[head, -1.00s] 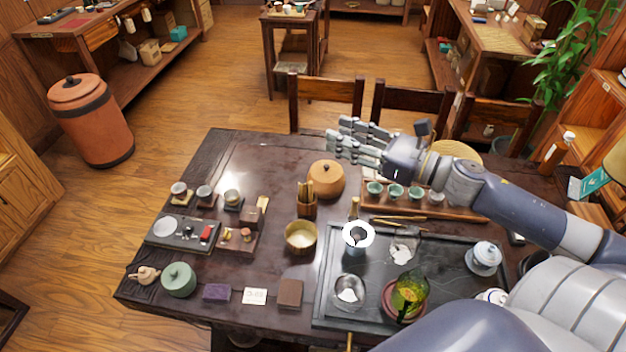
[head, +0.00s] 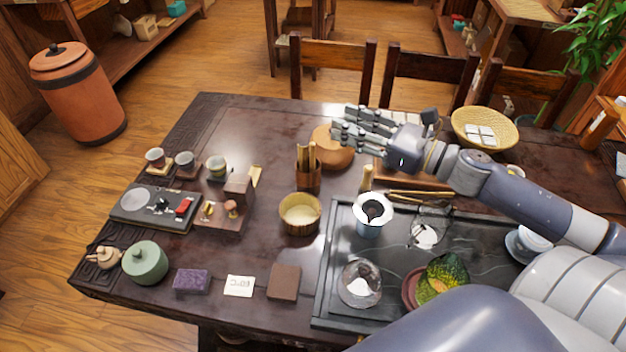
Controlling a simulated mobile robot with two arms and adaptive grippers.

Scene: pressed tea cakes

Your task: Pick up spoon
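I cannot tell for sure which thing is the spoon. A wooden holder (head: 308,178) with upright wooden tools stands left of the dark tea tray (head: 345,245). Thin gold-coloured utensils (head: 420,194) lie along the tray's far edge, partly behind my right arm. My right gripper (head: 352,126) hangs above the far side of the table, with its fingers spread, pointing left and empty. It is in front of part of a round wooden lidded pot (head: 330,148) and beyond the utensils. My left gripper is not in view.
The tray holds a strainer on a cup (head: 372,209), glass vessels and a green-and-yellow pot (head: 442,280). A gold bowl (head: 300,212) stands left of it. A woven basket (head: 485,128) is at the far right.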

